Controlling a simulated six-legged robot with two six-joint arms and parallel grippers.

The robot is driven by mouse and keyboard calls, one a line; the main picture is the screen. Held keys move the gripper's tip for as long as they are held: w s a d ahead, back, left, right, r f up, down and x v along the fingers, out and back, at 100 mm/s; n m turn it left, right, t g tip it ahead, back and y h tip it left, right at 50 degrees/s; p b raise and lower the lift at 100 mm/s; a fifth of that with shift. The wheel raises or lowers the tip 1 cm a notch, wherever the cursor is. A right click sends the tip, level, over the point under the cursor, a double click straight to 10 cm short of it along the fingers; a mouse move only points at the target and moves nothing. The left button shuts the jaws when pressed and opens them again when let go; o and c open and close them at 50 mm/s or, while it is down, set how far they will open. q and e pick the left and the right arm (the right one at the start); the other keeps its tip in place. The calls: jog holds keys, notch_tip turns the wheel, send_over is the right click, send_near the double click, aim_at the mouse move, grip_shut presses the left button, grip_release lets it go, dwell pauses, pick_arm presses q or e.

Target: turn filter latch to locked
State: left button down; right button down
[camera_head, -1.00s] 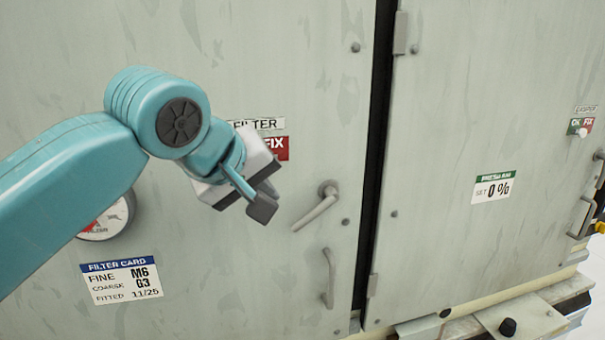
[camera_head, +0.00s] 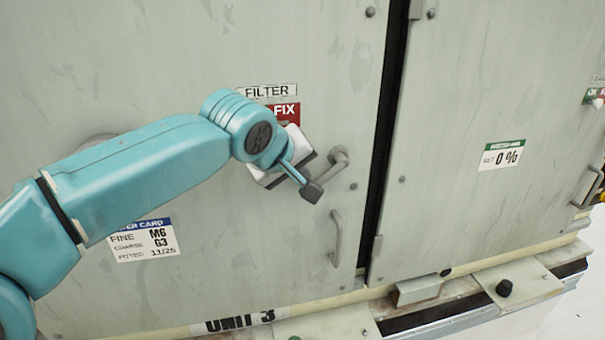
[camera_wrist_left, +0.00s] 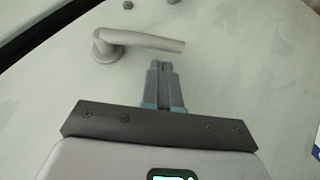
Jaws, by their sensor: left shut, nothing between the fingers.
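The filter latch is a grey lever handle (camera_head: 338,158) on the pale filter door, below the FILTER label (camera_head: 270,90). In the left wrist view the latch (camera_wrist_left: 140,40) has its round pivot at left and its lever runs to the right. My left gripper (camera_head: 312,192) is in front of the door beside the latch and covers part of the lever in the head view. Its fingers (camera_wrist_left: 163,80) are shut and empty, with the tips close to the lever's free end in the wrist view. I cannot tell whether they touch. My right gripper is not in view.
A fixed pull handle (camera_head: 336,238) is below the latch. A dark gap (camera_head: 385,150) separates the filter door from the right door (camera_head: 470,80). A filter card (camera_head: 145,240) is at lower left, partly behind my arm. A ledge (camera_head: 440,292) runs along the bottom.

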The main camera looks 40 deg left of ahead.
pick_arm(q)
jog(key=shift+w+d+f, duration=0.15)
jog(key=shift+d+f, duration=0.15)
jog(key=shift+f, duration=0.2)
